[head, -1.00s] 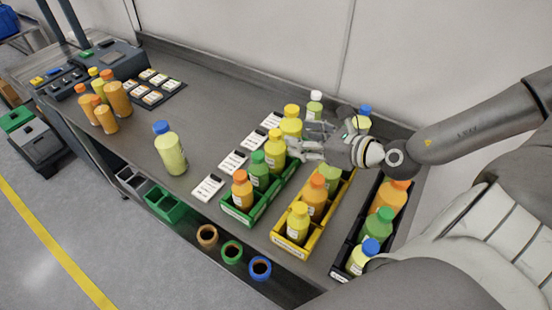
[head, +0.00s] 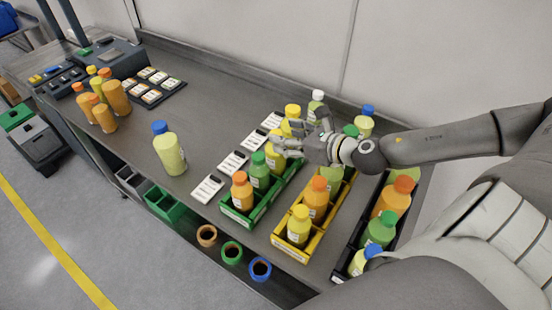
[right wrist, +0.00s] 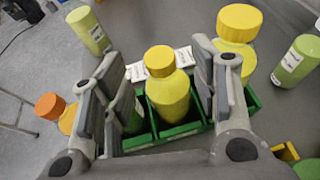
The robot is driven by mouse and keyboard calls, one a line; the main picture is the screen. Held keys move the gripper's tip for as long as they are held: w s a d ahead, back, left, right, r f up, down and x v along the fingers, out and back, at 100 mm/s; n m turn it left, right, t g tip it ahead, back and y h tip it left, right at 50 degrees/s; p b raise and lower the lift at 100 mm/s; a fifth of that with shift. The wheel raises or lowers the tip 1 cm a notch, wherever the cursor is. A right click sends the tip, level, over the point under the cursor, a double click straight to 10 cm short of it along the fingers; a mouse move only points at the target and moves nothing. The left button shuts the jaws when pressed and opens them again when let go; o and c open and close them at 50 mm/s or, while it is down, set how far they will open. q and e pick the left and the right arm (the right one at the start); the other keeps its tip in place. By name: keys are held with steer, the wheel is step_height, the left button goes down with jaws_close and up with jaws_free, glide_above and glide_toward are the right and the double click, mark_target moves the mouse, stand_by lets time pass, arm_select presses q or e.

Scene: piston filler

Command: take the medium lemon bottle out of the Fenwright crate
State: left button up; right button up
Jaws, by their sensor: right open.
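The gripper is open, with one finger pair on each side of the bottle and visible gaps. The crate also holds an orange bottle (head: 242,194) and a green bottle (head: 259,172). The crate lettering is too small to read. My left gripper is out of view.
A pale bottle with a white cap (head: 317,104) is near the wall. A yellow crate (head: 291,251) and a black crate (head: 343,268) of bottles stand to the right.

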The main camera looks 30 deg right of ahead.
mark_target(275, 133)
steer(key=shift+w+a+f+p, duration=0.1)
steer(key=shift+w+a+p, duration=0.15)
steer(key=shift+w+p, duration=0.3)
steer(key=p+x, duration=0.1)
steer(key=x, duration=0.1)
steer(key=shift+w+f, duration=0.2)
steer(key=shift+w, duration=0.15)
steer(key=shift+w+a+f+p, duration=0.15)
steer(key=shift+w+f+p, duration=0.2)
steer(key=shift+w, duration=0.05)
jaws_close()
